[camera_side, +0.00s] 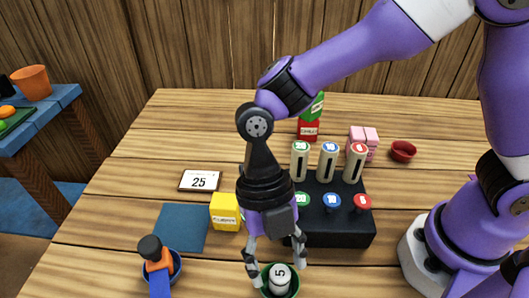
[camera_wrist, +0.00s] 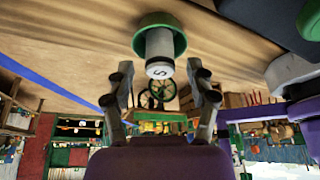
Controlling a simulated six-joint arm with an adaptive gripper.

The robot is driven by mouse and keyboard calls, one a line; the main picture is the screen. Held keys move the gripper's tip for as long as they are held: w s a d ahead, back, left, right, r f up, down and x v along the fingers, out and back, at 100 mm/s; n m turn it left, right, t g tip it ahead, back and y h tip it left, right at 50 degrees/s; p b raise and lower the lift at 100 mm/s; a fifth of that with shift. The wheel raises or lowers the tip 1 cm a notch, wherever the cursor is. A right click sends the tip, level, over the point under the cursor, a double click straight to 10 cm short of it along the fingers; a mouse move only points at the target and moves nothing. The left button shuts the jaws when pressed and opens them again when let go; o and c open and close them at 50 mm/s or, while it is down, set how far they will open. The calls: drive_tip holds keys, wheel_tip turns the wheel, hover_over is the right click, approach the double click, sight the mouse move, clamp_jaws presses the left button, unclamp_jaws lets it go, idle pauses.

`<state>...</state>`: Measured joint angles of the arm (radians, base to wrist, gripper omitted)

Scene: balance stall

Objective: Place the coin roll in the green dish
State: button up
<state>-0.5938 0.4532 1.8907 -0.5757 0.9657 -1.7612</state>
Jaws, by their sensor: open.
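The coin roll (camera_side: 279,273) is a pale cylinder with a white, numbered top. It stands upright inside the green dish (camera_side: 264,291) at the front edge of the side view. In the wrist view the coin roll (camera_wrist: 159,52) rises out of the green dish (camera_wrist: 178,38). My gripper (camera_side: 277,268) points down over the dish, with its fingers apart on either side of the roll. In the wrist view my gripper (camera_wrist: 161,78) is open, with a gap between each finger and the roll. The dish's lower part is cut off in the side view.
A black rack (camera_side: 336,236) with three tubes and coloured buttons stands right of my gripper. A yellow box (camera_side: 225,212), a blue mat (camera_side: 181,228), a "25" card (camera_side: 200,181) and a blue bowl (camera_side: 176,263) lie left. A red bowl (camera_side: 403,151) is behind.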

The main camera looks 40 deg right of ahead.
drive_tip(key=w+d+r+m+t+y, duration=0.1)
drive_tip(key=w+d+r+m+t, duration=0.3)
drive_tip(key=r+m, duration=0.5)
drive_tip(key=d+r+m+t, duration=0.1)
drive_tip(key=d+m+t, duration=0.1)
drive_tip(key=d+m, duration=0.4)
drive_tip(key=d+r+m+t+h, duration=0.1)
drive_tip(key=d+m+t, duration=0.1)
drive_tip(key=d+m, duration=0.3)
drive_tip(key=d+r+m+t+h, duration=0.1)
drive_tip(key=d+m, duration=0.5)
drive_tip(key=m, duration=0.5)
drive_tip(key=shift+s+d+r+t, duration=0.35)
drive_tip(key=shift+s+r+t, duration=0.05)
drive_tip(key=shift+s+d+m, duration=0.1)
drive_tip(key=shift+d+m, duration=0.25)
drive_tip(key=shift+m, duration=0.25)
